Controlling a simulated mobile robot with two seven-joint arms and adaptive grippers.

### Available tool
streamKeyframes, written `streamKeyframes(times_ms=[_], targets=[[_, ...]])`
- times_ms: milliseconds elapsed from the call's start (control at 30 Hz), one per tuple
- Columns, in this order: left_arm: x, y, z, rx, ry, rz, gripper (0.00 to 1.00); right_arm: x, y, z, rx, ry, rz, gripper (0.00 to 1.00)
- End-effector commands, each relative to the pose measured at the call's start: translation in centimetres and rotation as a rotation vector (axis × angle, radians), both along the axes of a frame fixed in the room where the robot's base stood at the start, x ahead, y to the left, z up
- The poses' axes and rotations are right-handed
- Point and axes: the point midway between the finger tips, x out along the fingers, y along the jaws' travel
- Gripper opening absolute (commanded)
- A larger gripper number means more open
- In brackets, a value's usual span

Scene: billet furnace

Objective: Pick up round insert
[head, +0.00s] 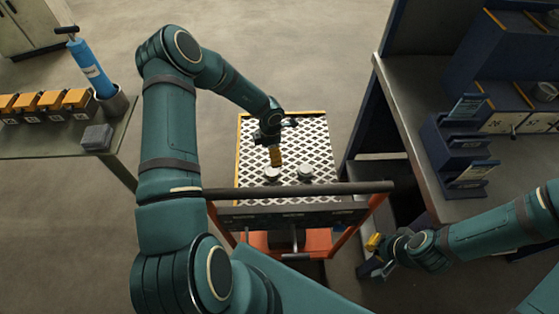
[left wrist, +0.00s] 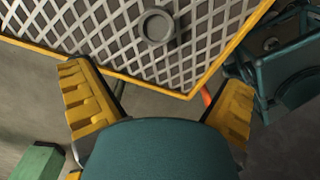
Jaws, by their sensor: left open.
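Two small round pieces sit on the white mesh top of a cart (head: 322,135) in the head view. The left one (head: 271,174) and the right one (head: 304,172) are close together near the cart's handle side. My left gripper (head: 276,157) points down over the mesh, just behind the left piece. In the left wrist view it (left wrist: 155,80) is open, with nothing between its yellow fingers. A grey round insert (left wrist: 157,27) lies on the mesh beyond the fingertips there. My right gripper (head: 375,242) is low, right of the cart; its finger opening is unclear.
The cart has a dark handle bar (head: 290,189) along its near side. A workbench (head: 410,100) with blue racks stands at the right. A table (head: 60,140) at the left holds yellow-topped boxes (head: 45,101) and a blue cylinder (head: 90,68). Floor behind the cart is clear.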

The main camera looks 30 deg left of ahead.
Motion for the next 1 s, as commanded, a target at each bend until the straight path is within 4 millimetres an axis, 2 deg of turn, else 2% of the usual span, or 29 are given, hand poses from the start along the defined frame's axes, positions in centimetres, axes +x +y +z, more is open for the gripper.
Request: streamKeyframes(times_ms=[167, 500, 833, 1000], targets=[[0.0, 0.0, -1.3, -0.001, 0.002, 0.001, 1.00, -0.1, 0.0, -0.4, 0.000, 0.002, 0.002, 0.00], [0.0, 0.0, -7.4, -0.001, 0.001, 0.001, 1.00, -0.6, 0.1, -1.7, 0.002, 0.012, 0.009, 0.00], [0.0, 0.1, -9.4, 0.001, 0.001, 0.000, 1.00, -0.7, 0.1, -2.1, 0.004, 0.015, 0.012, 0.00], [0.1, 0.3, -11.7, -0.001, 0.001, 0.000, 1.00, -0.9, 0.2, -2.8, 0.004, 0.021, 0.015, 0.00]])
